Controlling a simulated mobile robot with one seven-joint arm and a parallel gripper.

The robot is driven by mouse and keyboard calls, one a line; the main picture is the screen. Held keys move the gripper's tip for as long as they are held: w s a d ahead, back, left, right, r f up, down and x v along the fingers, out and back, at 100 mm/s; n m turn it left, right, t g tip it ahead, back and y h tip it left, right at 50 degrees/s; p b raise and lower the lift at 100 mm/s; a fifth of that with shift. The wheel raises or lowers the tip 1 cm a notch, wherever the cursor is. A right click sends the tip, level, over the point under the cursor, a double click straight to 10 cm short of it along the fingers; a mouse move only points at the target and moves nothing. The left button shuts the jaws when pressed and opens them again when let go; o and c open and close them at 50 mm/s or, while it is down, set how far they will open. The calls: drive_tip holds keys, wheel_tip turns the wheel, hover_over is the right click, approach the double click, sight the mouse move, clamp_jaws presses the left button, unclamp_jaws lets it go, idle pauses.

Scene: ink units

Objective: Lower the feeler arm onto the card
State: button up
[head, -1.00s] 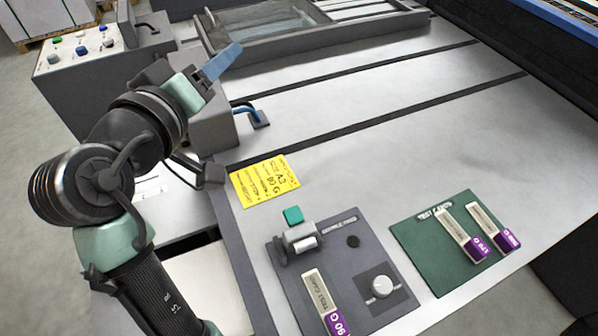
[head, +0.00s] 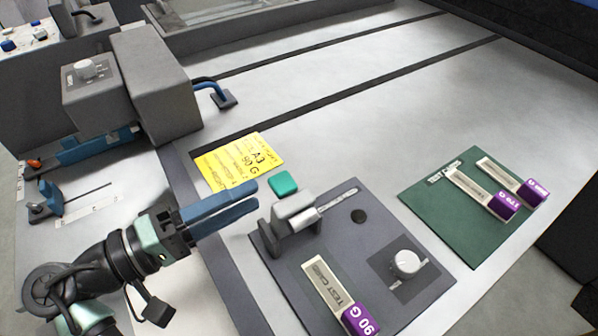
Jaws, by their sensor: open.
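The feeler unit (head: 293,218) is a grey block with a teal tab (head: 283,183) at its top, on a dark grey gauge plate (head: 290,262). Its slim silver feeler arm (head: 335,201) points to the upper right; its exact height above the plate is hard to tell. A test card (head: 325,283) with a purple "90 G" end lies on the plate's near side, apart from the feeler arm. My gripper (head: 255,196) has two blue fingers, slightly apart with nothing between them. Its tips are just left of the teal tab and the feeler unit.
A green board (head: 430,205) at the right holds two more test cards. A yellow label (head: 235,165) lies behind my gripper. A grey box (head: 150,85) stands at the upper left.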

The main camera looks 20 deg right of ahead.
sight(291, 177)
drive_tip(key=d, duration=0.3)
drive_tip(key=w+d, duration=0.1)
drive_tip(key=d, duration=0.2)
drive_tip(key=w+d, duration=0.1)
drive_tip(key=d, duration=0.2)
drive_tip(key=shift+d, duration=0.2)
drive_tip(key=shift+c, duration=0.3)
clamp_jaws()
idle(0.7)
